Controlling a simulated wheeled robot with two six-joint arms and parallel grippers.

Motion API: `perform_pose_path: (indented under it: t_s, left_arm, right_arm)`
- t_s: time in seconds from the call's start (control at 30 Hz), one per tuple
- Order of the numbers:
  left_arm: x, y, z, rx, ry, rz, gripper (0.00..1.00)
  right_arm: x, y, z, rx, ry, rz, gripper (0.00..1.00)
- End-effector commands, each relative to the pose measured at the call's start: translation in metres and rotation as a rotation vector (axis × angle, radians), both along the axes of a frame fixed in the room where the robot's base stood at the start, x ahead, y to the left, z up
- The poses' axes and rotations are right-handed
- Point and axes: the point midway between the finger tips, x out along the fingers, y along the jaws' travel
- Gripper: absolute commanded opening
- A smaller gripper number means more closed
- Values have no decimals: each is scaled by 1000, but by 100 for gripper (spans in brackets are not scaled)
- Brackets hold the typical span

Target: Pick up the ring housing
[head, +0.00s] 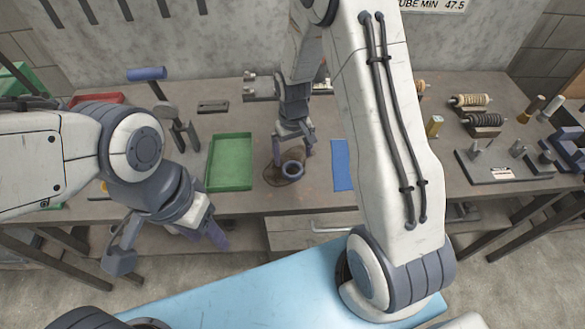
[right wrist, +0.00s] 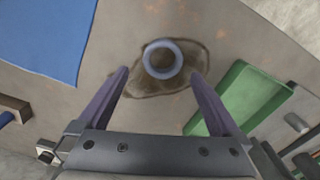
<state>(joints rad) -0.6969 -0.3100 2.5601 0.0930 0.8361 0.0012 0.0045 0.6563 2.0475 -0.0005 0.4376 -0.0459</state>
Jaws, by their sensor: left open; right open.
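The ring housing (head: 292,169) is a small blue-grey ring lying on the workbench, on a dark brown stain. In the right wrist view the ring housing (right wrist: 163,59) lies ahead of the fingers, centred between them. My right gripper (head: 292,150) is open and above the bench by the ring; its fingers (right wrist: 158,95) hold nothing. My left gripper (head: 170,250) is open and empty, in front of the bench at the left, away from the ring.
A green tray (head: 230,186) lies left of the ring, and a blue mat (head: 342,165) lies right of it. Spools (head: 470,100) and a dark fixture plate (head: 500,170) stand at the right of the bench.

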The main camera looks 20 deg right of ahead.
Motion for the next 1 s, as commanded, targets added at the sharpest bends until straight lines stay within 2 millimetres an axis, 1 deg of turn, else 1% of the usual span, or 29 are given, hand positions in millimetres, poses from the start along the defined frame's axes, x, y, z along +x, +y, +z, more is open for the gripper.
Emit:
perform_pose_path:
  t_s: [0.17,0.3,0.4,0.53,0.73,0.77,0.8,0.87,0.9,0.97,1.0]
  left_arm:
    - [0,0,9,0,0,0,50]
    - [0,0,19,0,0,1,50]
    - [0,0,20,0,0,1,50]
    - [0,0,21,0,0,1,50]
    - [0,0,20,0,0,1,50]
    - [0,0,20,0,0,1,50]
    - [0,0,20,0,0,1,50]
    - [0,0,20,0,0,1,50]
    - [0,0,20,0,0,1,50]
    - [0,0,20,0,0,1,50]
    - [0,0,20,0,0,1,50]
  right_arm:
    - [-3,2,-14,0,6,1,100]
    - [-6,4,-33,0,6,1,100]
    - [-5,4,-46,0,4,0,100]
    - [-5,4,-53,0,2,0,100]
    - [-4,4,-54,0,0,0,100]
    - [-4,4,-54,0,0,0,92]
    - [-4,4,-54,0,0,0,77]
    - [-4,4,-54,0,0,0,54]
    - [-4,4,-54,0,0,0,39]
    - [-4,4,-54,0,0,0,16]
    - [-4,4,-54,0,0,0,1]
